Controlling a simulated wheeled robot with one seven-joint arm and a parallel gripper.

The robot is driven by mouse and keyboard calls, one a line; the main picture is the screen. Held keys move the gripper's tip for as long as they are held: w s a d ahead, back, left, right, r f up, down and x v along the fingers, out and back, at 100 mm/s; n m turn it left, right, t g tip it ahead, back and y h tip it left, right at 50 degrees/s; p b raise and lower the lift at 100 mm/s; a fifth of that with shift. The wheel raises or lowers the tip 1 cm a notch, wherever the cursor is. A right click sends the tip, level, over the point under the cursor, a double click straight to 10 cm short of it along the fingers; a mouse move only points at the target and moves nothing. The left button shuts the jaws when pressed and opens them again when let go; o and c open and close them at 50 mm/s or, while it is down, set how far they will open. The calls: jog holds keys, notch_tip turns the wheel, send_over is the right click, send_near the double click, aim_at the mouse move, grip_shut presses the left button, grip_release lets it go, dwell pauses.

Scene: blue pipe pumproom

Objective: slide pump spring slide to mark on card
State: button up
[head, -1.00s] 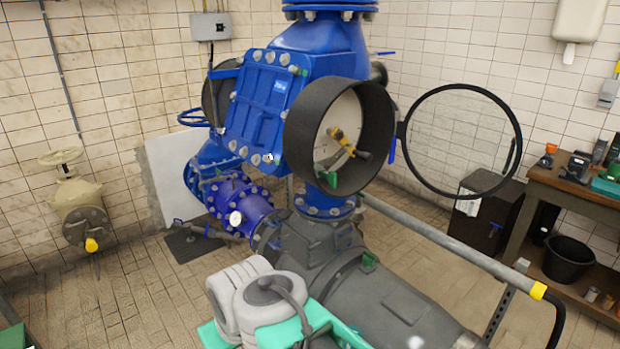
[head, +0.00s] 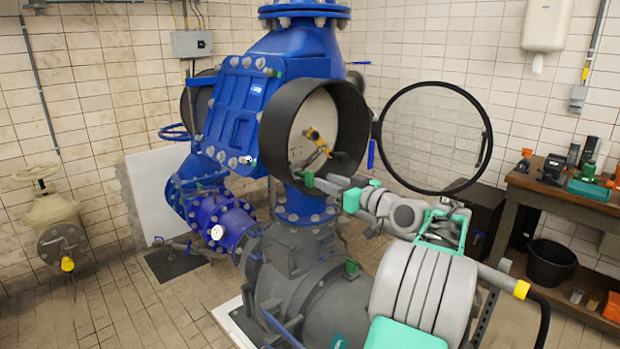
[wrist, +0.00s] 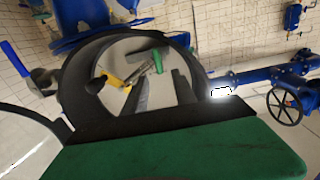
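A black round housing (head: 268,128) stands open on the blue pump pipework, with a pale card (head: 330,105) as its back face. Inside it is a yellow and grey slide (head: 318,142) set at a slant; it also shows in the wrist view (wrist: 118,80). The slide lies to the left of the fingers there. Any mark on the card is too small to make out.
A round glass cover (head: 435,138) is swung open to the right, close to my arm. A wooden bench (head: 560,200) with tools stands at the right. Blue valves (head: 215,225) stand at the left.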

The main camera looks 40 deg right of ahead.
aim_at(313, 173)
jog(key=w+p, duration=0.1)
jog(key=w, duration=0.1)
jog(key=w+p, duration=0.1)
jog(key=w, duration=0.2)
jog(key=w+p, duration=0.1)
jog(key=w, duration=0.1)
jog(key=shift+w+r, duration=0.3)
jog(key=shift+w, duration=0.05)
jog(key=shift+c, duration=0.5)
grip_shut()
dwell(0.5)
